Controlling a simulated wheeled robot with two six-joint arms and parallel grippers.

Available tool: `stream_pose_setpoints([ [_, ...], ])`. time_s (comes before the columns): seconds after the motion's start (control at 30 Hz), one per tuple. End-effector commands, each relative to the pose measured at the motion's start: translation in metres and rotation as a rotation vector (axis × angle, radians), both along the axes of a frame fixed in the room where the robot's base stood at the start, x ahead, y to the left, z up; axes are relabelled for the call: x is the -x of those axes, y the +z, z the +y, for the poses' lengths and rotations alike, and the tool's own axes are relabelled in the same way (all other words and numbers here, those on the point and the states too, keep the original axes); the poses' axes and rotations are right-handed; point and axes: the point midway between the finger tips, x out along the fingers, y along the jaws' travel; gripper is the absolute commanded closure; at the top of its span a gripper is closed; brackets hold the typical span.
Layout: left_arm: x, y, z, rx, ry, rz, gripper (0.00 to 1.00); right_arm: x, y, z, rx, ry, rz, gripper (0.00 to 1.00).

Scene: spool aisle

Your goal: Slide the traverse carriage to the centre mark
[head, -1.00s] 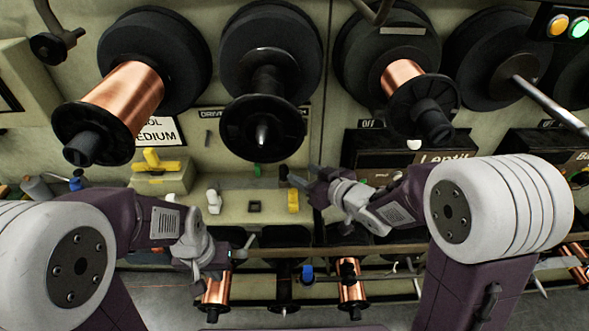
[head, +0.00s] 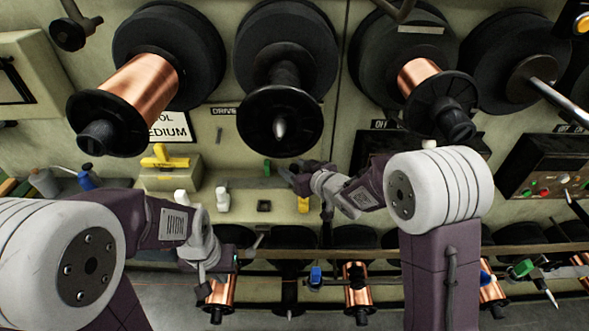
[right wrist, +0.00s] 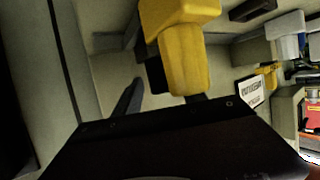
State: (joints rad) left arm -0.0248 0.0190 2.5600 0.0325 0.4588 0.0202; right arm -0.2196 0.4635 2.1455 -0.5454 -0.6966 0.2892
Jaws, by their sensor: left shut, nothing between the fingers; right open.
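My right gripper (head: 292,172) is open at the sloped bench, just above a small yellow block (head: 304,204). In the right wrist view, a yellow part (right wrist: 185,60) lies near and between the fingers of the right gripper (right wrist: 163,100); I cannot tell whether they touch it. My left gripper (head: 207,287) is shut and empty, low by a copper spool (head: 220,291). A long rail (head: 380,251) crosses below, with a small blue piece (head: 316,275) under it. I cannot tell which part is the traverse carriage, and no centre mark is readable.
Large black reels (head: 285,45) and a copper-wound spool (head: 140,88) jut out above. A yellow handle (head: 160,157) and white knobs (head: 223,198) stand on the bench left of my right gripper. A control panel (head: 545,165) is at the right.

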Motion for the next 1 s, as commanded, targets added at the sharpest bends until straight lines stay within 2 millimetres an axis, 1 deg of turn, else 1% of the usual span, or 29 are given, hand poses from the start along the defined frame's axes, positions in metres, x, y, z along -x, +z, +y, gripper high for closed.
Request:
stream_pose_setpoints([
  [0.07, 0.0, 0.0001, 0.0, 0.0, 0.0, 0.0, 1.0, 0.0002, 0.0002, 0.0, 0.0, 0.0, 0.0, 0.51],
  [0.1, 0.0, 0.0001, 0.0, 0.0, 0.0, 0.0, 1.0, 0.0003, 0.0001, -0.0001, 0.0, 0.0, 0.0, 0.54],
  [0.17, 0.0, 0.0001, 0.0, 0.0, 0.0, 0.0, 1.0, 0.0004, 0.0002, -0.0001, 0.0, 0.0, 0.0, 0.71],
  [0.2, 0.0, 0.0001, 0.0, 0.0, 0.0, 0.0, 1.0, 0.0004, 0.0002, -0.0001, 0.0, 0.0, 0.0, 0.82],
  [0.27, 0.0, 0.0001, 0.0, 0.0, 0.0, 0.0, 1.0, 0.0004, 0.0002, -0.0002, 0.0, 0.0, 0.0, 0.99],
  [0.3, 0.0, 0.0001, 0.0, 0.0, 0.0, 0.0, 1.0, 0.0004, 0.0002, -0.0002, 0.0, 0.0, 0.0, 1.0],
  [1.0, 0.0, 0.0, 0.0, 0.0, 0.0, 0.0, 1.0, 0.0007, -0.0002, -0.0003, 0.001, 0.0, 0.001, 1.0],
])
